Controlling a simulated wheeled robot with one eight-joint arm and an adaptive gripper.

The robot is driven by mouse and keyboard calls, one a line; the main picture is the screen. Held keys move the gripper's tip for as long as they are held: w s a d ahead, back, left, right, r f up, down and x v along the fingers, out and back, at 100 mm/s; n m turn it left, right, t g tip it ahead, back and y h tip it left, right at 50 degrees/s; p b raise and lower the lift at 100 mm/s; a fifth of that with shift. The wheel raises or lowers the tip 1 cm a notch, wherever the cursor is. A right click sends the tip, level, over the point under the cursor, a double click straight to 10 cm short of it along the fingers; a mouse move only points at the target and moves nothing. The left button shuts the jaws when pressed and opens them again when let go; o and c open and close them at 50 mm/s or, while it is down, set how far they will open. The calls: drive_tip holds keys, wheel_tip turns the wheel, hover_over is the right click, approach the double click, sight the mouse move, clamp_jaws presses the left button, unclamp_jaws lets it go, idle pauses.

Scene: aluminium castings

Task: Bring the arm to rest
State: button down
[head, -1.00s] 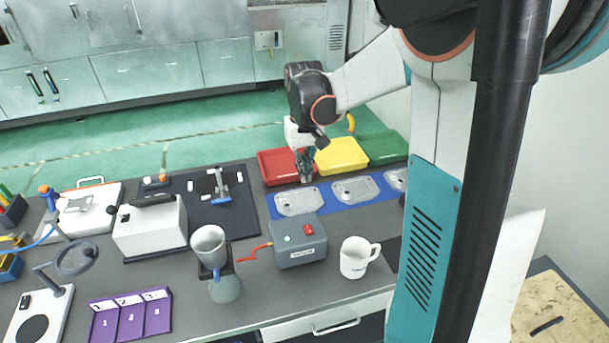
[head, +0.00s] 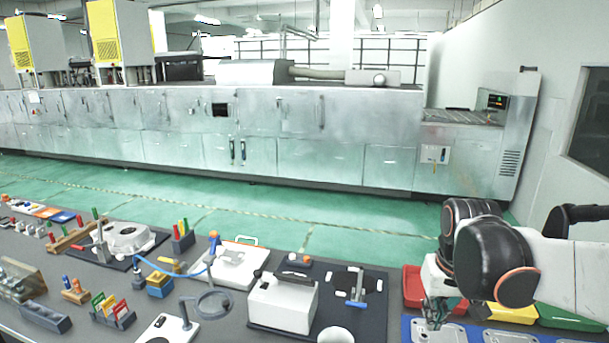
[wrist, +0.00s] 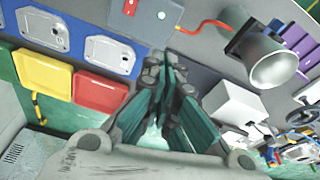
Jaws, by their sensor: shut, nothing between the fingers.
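My gripper (head: 435,318) is at the lower right of the head view, in front of the red tray (head: 412,284) and near the blue mat with grey metal castings (head: 445,332). In the wrist view my gripper (wrist: 167,60) has its fingers closed together with nothing between them. The red tray (wrist: 100,92) lies left of the fingers there, and a casting (wrist: 110,54) lies beyond it. The arm is bent, with its forearm coming in from the right edge of the head view.
A yellow tray (head: 512,314) and a green tray (head: 572,317) stand right of the red one. A white box (head: 283,303) stands on the bench to the left. In the wrist view a grey box (wrist: 143,20) and a tilted cup (wrist: 268,62) are beyond the fingers.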

drive_tip(key=s+a+f+t+b, duration=0.2)
drive_tip(key=s+a, duration=0.1)
drive_tip(key=s, duration=0.3)
drive_tip(key=s+a+f+t+b, duration=0.1)
drive_tip(key=s+a+t+b, duration=0.1)
drive_tip(key=s, duration=0.4)
drive_tip(key=shift+s+a+f+n+t+b, duration=0.4)
drive_tip(key=shift+a+b, duration=0.1)
drive_tip(key=shift+b, duration=0.3)
drive_tip(key=shift+r, duration=0.1)
